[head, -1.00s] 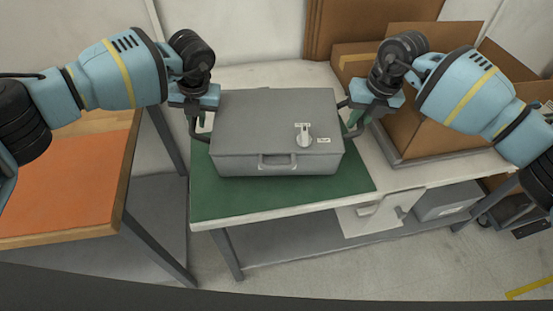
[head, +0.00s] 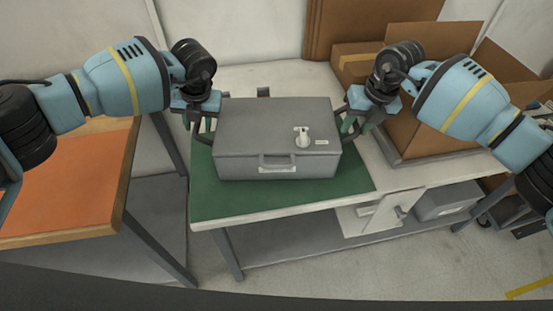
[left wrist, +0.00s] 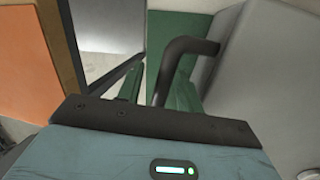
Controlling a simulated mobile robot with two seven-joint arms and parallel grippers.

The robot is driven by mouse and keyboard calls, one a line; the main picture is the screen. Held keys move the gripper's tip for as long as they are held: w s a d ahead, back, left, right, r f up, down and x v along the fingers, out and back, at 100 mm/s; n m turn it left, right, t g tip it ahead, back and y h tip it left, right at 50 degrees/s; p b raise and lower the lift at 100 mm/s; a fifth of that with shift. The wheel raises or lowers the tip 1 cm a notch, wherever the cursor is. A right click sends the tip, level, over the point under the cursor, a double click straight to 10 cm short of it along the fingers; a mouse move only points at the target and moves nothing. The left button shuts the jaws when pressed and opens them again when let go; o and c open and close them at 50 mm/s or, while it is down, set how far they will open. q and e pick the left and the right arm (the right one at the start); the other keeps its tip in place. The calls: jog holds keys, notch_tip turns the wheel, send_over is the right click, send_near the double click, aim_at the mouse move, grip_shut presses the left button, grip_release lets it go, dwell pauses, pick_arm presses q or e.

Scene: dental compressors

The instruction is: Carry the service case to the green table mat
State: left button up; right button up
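The grey service case (head: 275,125) sits level on the green table mat (head: 225,203), its latch and front handle facing me. Its side also fills the right of the left wrist view (left wrist: 275,70). My left gripper (head: 200,124) is at the case's left side handle. In the left wrist view its green fingers (left wrist: 158,90) stand apart on either side of the dark bent handle (left wrist: 168,70), with a gap showing. My right gripper (head: 357,124) is at the right side handle, its green fingers apart. The right handle is partly hidden by the gripper.
The mat lies on a white bench (head: 290,207) with a lower shelf. A table with an orange top (head: 65,185) stands to the left, across a gap. Open cardboard boxes (head: 415,130) stand at the back right. A small dark object (head: 263,92) shows behind the case.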

pick_arm(q)
jog(key=v, duration=1.2)
pick_arm(e)
jog(key=v, duration=1.2)
